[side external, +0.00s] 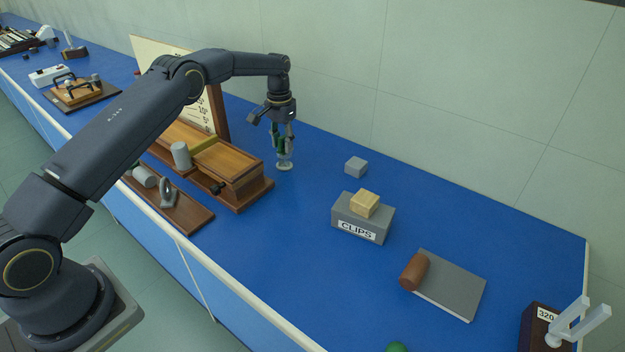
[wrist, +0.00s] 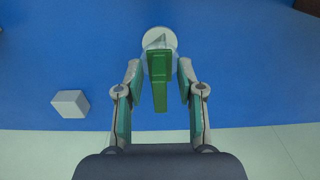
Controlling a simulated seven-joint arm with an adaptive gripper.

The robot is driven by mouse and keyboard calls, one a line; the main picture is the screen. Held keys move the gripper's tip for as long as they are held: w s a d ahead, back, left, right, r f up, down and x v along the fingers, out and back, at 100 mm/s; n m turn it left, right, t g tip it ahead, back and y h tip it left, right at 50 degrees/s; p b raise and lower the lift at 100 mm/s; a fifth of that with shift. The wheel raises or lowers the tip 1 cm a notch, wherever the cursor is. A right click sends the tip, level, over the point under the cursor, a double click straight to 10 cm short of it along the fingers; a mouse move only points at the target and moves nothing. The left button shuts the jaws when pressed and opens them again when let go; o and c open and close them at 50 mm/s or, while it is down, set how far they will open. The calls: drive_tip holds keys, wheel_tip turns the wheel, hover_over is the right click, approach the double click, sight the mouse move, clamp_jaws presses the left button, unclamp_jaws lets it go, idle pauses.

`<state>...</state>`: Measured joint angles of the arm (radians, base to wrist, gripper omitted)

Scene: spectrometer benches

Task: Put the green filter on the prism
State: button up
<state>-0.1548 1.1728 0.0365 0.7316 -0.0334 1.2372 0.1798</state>
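The prism (wrist: 158,42) is a pale, clear wedge on a round light base, standing on the blue bench; it also shows in the side external view (side external: 285,158). The green filter (wrist: 160,80) is at the prism, overlapping its near side in the wrist view; I cannot tell exactly how it rests there. My gripper (wrist: 159,72) points down over them, with its fingers on either side of the filter. A gap shows between each finger and the filter, so the gripper looks open. In the side external view my gripper (side external: 284,142) is just above the prism and partly hides the filter.
A small grey block (side external: 356,167) stands right of the prism. Farther right are a grey CLIPS box (side external: 347,222) with a yellow block on top and a grey book (side external: 455,290) with a brown cylinder. A wooden bench unit (side external: 240,178) stands close on the left.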

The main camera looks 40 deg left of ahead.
drive_tip(key=shift+r, duration=0.1)
wheel_tip(320, 180, up, 18)
drive_tip(key=s+d, duration=0.1)
drive_tip(key=s, duration=0.1)
drive_tip(key=s+d+r+t, duration=0.2)
drive_tip(key=s+d+r, duration=0.2)
drive_tip(key=s+r, duration=0.55)
drive_tip(key=s+d+r+t, duration=0.1)
drive_tip(key=s+d+r, duration=0.15)
drive_tip(key=s, duration=0.65)
drive_tip(key=s+d+f+t, duration=0.1)
drive_tip(key=s+f, duration=0.2)
drive_tip(key=s, duration=0.6)
drive_tip(key=s+d+f+t, duration=0.1)
drive_tip(key=s+f, duration=0.3)
drive_tip(key=s, duration=0.5)
drive_tip(key=shift+s+d+f+t, duration=0.25)
drive_tip(key=shift+f+t, duration=0.05)
